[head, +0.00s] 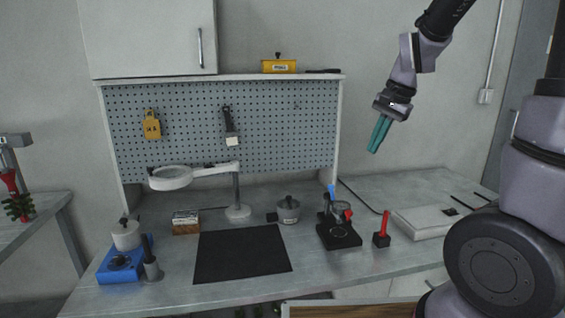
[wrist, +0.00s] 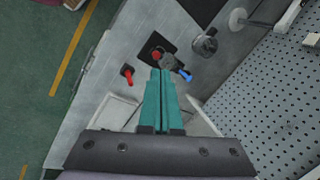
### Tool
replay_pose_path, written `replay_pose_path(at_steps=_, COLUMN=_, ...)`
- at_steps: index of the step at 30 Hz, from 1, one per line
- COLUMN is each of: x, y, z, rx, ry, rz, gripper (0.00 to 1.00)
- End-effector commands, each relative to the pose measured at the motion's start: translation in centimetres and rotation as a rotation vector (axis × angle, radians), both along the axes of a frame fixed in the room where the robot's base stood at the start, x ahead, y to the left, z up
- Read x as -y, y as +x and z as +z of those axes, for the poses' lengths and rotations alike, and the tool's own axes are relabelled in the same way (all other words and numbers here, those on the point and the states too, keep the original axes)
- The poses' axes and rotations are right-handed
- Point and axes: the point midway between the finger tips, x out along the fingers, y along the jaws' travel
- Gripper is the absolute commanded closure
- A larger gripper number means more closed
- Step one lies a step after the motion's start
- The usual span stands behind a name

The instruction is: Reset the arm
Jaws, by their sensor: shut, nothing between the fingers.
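My gripper (head: 375,150) shows in the head view at the upper right, raised in the air well above the right part of the workbench (head: 180,294). Its teal fingers point down and slightly left. In the wrist view the gripper (wrist: 160,72) has its two fingers pressed together with nothing between them. It touches nothing. My arm reaches in from the upper right of the head view.
Below stand a black device with red and blue handles (head: 340,236), a red-handled tool (head: 382,232), a white flat box (head: 425,221) and a grey pot (head: 288,211). A pegboard (head: 270,120) stands behind.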

Motion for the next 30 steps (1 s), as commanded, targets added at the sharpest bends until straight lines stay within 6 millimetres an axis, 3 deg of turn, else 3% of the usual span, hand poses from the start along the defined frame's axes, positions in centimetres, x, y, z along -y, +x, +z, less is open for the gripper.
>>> replay_pose_path(at_steps=1, x=0.3, y=-1.2, z=1.9, rx=0.047, ry=0.018, rz=0.028, gripper=1.00)
replay_pose_path(at_steps=6, x=0.8, y=-5.7, z=6.8, rx=0.199, ry=0.006, rz=0.151, gripper=1.00)
replay_pose_path(at_steps=12, x=1.0, y=-11.1, z=10.5, rx=0.363, ry=-0.100, rz=0.270, gripper=1.00)
replay_pose_path(at_steps=19, x=1.0, y=-14.3, z=11.6, rx=0.448, ry=-0.210, rz=0.337, gripper=1.00)
replay_pose_path(at_steps=30, x=0.9, y=-14.6, z=11.7, rx=0.454, ry=-0.224, rz=0.346, gripper=1.00)
